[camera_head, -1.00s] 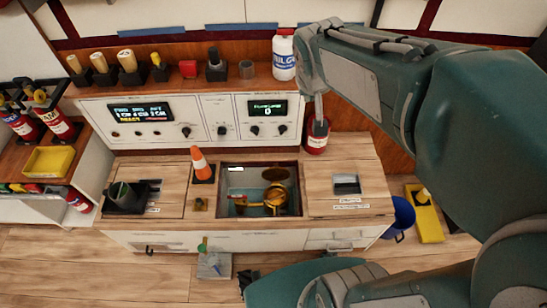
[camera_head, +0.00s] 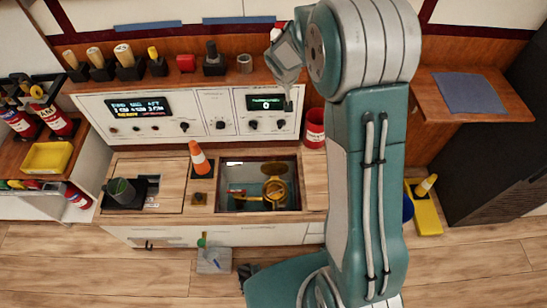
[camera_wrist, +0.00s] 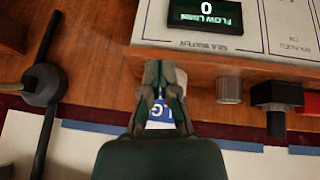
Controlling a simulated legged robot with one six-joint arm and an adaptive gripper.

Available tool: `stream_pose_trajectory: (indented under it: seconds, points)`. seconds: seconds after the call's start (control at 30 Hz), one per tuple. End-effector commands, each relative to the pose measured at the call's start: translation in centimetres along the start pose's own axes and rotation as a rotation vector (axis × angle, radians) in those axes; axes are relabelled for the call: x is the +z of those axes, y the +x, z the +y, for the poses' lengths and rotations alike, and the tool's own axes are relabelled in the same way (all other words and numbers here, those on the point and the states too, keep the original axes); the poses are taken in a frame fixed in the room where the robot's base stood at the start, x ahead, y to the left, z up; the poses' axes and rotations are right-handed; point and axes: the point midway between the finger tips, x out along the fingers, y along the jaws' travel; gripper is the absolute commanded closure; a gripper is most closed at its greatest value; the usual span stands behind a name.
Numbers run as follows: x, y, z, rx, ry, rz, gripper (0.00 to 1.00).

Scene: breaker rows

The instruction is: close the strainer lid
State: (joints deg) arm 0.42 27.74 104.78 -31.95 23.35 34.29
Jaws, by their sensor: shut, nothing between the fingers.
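The brass strainer (camera_head: 275,191) sits in a dark recessed well (camera_head: 229,203) in the wooden counter. Its round lid (camera_head: 273,169) appears raised open at the back of the strainer body. A handle-like brass part extends left from the strainer. My gripper (camera_head: 288,105) is above and behind the well, in front of the right control panel, well apart from the strainer. The gripper also shows in the wrist view (camera_wrist: 163,75), shut and empty. The strainer is not in the wrist view.
A red can (camera_head: 314,128) stands right of the panel. A white bottle with a blue label (camera_wrist: 160,112) appears behind my fingers in the wrist view. My arm hides the counter's right part.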

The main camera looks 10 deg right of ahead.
Motion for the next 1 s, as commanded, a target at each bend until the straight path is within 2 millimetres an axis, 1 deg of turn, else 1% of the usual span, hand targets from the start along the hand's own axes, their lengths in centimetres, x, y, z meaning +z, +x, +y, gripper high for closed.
stream_pose_trajectory:
  seconds: [0.03, 0.27, 0.3, 0.37, 0.57, 0.6, 0.77, 1.0]
  points:
    - [0.1, 1.6, -0.3, -0.001, -0.003, -0.005, 1.00]
    - [0.6, 8.1, -1.9, -0.014, -0.006, -0.010, 1.00]
    - [0.8, 9.2, -2.2, -0.017, -0.007, -0.012, 1.00]
    - [1.1, 10.9, -2.6, -0.023, -0.007, -0.014, 1.00]
    - [2.9, 16.6, -4.1, -0.045, -0.011, -0.025, 1.00]
    - [3.4, 17.8, -4.4, -0.050, -0.013, -0.029, 1.00]
    - [5.5, 22.2, -5.6, -0.073, -0.015, -0.041, 1.00]
    - [9.8, 28.6, -7.4, -0.115, -0.016, -0.068, 1.00]
